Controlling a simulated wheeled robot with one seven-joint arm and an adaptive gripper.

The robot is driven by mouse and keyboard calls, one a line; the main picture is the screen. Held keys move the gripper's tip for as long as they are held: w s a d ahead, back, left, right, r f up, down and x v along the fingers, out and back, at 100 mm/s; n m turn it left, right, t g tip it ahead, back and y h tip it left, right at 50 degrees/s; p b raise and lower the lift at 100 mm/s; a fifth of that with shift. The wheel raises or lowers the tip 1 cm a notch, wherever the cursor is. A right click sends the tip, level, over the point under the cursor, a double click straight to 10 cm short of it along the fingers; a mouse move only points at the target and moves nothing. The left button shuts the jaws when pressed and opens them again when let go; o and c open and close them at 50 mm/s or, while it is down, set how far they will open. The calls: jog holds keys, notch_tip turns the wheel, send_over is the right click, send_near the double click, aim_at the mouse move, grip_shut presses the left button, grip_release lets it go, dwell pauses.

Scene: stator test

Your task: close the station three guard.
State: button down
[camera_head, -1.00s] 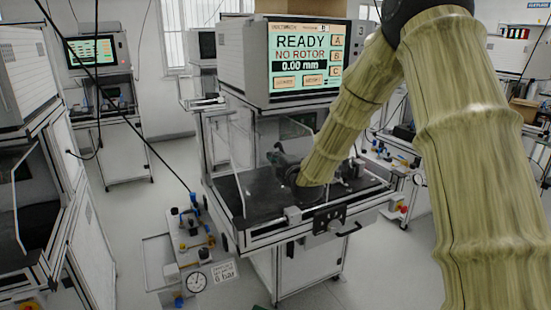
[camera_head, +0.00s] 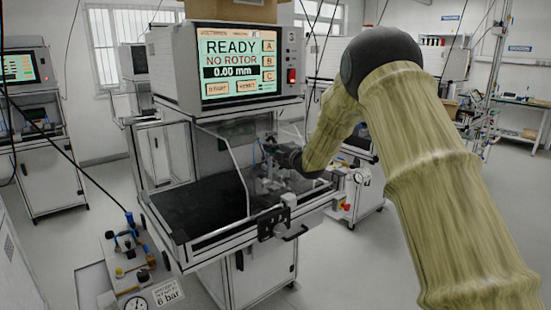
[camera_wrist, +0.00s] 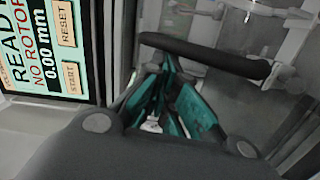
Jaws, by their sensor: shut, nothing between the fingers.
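Station three (camera_head: 225,65) stands in the middle of the head view, with a 3 beside its screen. Its screen (camera_head: 236,62) reads READY, NO ROTOR, 0.00 mm. A clear guard panel with a bent metal edge (camera_head: 238,180) shows at the work space; the dark bed (camera_head: 190,210) is exposed at the front.
A cart with valves and a gauge (camera_head: 137,302) stands at the lower left. Another station (camera_head: 25,75) is at the far left. A bench (camera_head: 515,100) is at the back right. Open floor lies at right. In the wrist view a black bar (camera_wrist: 205,57) crosses beyond the fingers.

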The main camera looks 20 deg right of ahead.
jog(key=w+d, duration=0.1)
jog(key=d, duration=0.2)
jog(key=w+d, duration=0.1)
jog(key=d, duration=0.2)
jog(key=w+d, duration=0.1)
jog(key=d, duration=0.3)
jog(key=shift+w, duration=0.25)
jog(key=shift+w+d+r, duration=0.1)
jog(key=shift+d, duration=0.25)
